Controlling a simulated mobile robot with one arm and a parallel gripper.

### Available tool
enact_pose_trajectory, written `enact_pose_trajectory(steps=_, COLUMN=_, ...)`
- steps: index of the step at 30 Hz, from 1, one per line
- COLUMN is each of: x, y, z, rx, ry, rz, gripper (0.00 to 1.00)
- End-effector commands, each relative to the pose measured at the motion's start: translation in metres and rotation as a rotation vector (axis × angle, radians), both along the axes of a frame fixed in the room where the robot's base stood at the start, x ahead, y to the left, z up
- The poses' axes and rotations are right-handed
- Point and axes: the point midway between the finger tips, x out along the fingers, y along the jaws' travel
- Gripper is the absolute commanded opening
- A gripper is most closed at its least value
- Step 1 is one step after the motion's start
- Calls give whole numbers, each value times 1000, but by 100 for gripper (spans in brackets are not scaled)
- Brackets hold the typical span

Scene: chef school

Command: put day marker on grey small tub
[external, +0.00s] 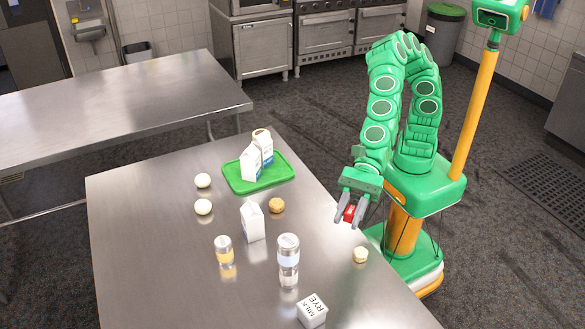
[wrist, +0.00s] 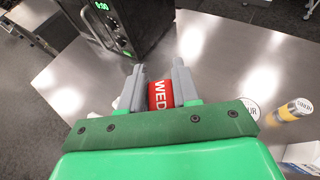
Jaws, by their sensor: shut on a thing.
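The day marker (wrist: 160,94), a red piece with white "WED" lettering, is between the fingers of my gripper (wrist: 158,88). In the external view, the red marker (external: 349,213) is held by my gripper (external: 348,210) above the table's right edge. The gripper is shut on it. I cannot tell for certain which thing is the grey small tub. A small pale grey box (external: 312,310) lettered "RYE" and "MILK" sits at the near edge, apart from my gripper.
A green tray (external: 233,183) with cartons stands at the back.

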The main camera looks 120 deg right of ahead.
Motion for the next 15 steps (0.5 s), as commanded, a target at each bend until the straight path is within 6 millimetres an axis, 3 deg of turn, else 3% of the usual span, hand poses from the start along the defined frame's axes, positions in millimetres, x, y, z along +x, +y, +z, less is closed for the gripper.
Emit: enact_pose_trajectory(steps=15, x=37, y=-7, z=3, rx=-2, ry=-4, rz=-221, gripper=2)
